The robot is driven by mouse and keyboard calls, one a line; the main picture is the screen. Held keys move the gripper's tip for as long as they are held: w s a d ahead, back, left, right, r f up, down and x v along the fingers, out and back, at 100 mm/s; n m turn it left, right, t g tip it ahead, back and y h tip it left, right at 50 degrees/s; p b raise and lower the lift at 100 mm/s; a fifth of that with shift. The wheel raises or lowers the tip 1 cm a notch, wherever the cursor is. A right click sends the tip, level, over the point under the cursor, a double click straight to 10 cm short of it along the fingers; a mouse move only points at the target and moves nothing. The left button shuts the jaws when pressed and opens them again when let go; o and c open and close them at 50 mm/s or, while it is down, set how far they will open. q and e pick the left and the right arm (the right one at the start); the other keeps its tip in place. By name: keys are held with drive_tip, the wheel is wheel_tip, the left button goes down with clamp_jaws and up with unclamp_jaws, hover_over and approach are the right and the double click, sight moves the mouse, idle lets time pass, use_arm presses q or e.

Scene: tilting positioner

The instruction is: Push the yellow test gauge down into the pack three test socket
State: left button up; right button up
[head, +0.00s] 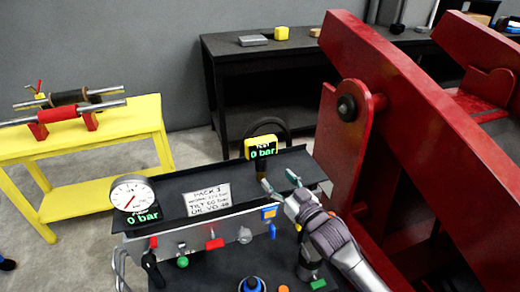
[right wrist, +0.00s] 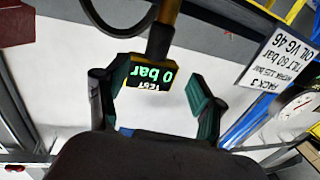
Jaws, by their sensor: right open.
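The yellow test gauge (head: 262,147) stands upright at the back edge of the pack's top, its green display reading 0 bar. My right gripper (head: 280,182) is open, in front of and below the gauge's display. In the right wrist view the gauge (right wrist: 152,76) appears upside down between the spread green-padded fingers, with a gap on each side. The brass fitting (right wrist: 170,12) shows beyond it. My left gripper is not in view.
The pack three top (head: 178,190) carries a placard (head: 208,199) and a round dial gauge (head: 133,193) reading 0 bar. Valves and knobs line its front. A large red positioner frame (head: 420,110) stands close on the right. A yellow bench (head: 90,130) is at left, a black table (head: 260,50) behind.

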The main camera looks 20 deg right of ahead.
sight(264, 164)
drive_tip(key=x, duration=0.4)
drive_tip(key=shift+w+a, duration=0.1)
drive_tip(key=shift+w, duration=0.3)
drive_tip(key=shift+w+p, duration=0.3)
drive_tip(key=shift+w, duration=0.15)
drive_tip(key=p+x, duration=0.1)
drive_tip(key=x, duration=0.3)
drive_tip(key=shift+w, duration=0.15)
drive_tip(key=shift+w+f, duration=0.1)
drive_tip(key=shift+w, duration=0.25)
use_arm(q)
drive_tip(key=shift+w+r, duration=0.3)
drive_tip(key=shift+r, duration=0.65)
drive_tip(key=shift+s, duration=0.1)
use_arm(e)
drive_tip(key=shift+s, duration=0.1)
drive_tip(key=shift+c, duration=1.1)
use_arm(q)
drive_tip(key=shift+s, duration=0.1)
use_arm(e)
clamp_jaws()
